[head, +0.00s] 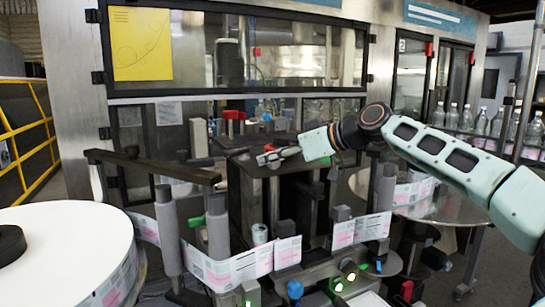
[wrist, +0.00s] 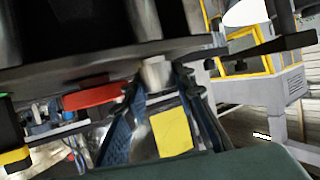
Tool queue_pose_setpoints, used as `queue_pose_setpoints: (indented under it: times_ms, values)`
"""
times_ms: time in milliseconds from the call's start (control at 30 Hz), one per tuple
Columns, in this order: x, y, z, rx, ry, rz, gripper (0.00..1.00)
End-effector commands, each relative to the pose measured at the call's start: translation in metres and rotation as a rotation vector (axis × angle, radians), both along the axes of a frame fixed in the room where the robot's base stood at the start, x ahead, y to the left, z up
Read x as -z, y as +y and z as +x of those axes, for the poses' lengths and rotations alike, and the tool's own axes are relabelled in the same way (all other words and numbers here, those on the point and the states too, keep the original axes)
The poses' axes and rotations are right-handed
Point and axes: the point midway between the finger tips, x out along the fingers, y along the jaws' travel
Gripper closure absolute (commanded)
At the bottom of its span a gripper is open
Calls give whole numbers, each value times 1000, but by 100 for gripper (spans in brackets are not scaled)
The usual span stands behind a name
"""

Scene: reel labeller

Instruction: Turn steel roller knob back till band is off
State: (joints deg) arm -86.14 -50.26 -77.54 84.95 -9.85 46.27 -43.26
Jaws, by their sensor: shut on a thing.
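In the head view my gripper (head: 266,156) is low over the dark top plate of the labeller (head: 240,168). In the wrist view my gripper (wrist: 158,82) has its blue-padded fingers on either side of a small steel knob (wrist: 154,73), just under a dark plate edge. The fingers are shut on the knob. In the head view the knob is too small to make out at the fingertips. The band of white and pink labels (head: 240,268) runs around the grey rollers (head: 218,235) at the front. Whether the band touches the steel roller is hidden.
A large white reel (head: 65,250) stands at the left, and a steel round table (head: 440,205) at the right. A red part (wrist: 92,95) lies close left of the fingers in the wrist view. Bottles (head: 465,118) stand behind my arm. A dark bar (head: 150,165) spans the left.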

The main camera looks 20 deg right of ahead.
Motion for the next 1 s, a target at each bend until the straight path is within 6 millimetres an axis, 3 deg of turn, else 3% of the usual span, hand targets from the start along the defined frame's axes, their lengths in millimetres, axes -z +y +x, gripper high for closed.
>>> queue_pose_setpoints:
  times_ms: [133,167,333,700,1000]
  values:
    - [0,0,0,0,0,-1,100]
    - [0,0,0,1,0,-2,75]
    - [0,0,0,1,1,-1,57]
    - [-3,-4,-5,2,0,0,57]
    - [-24,-32,-50,6,-2,1,57]
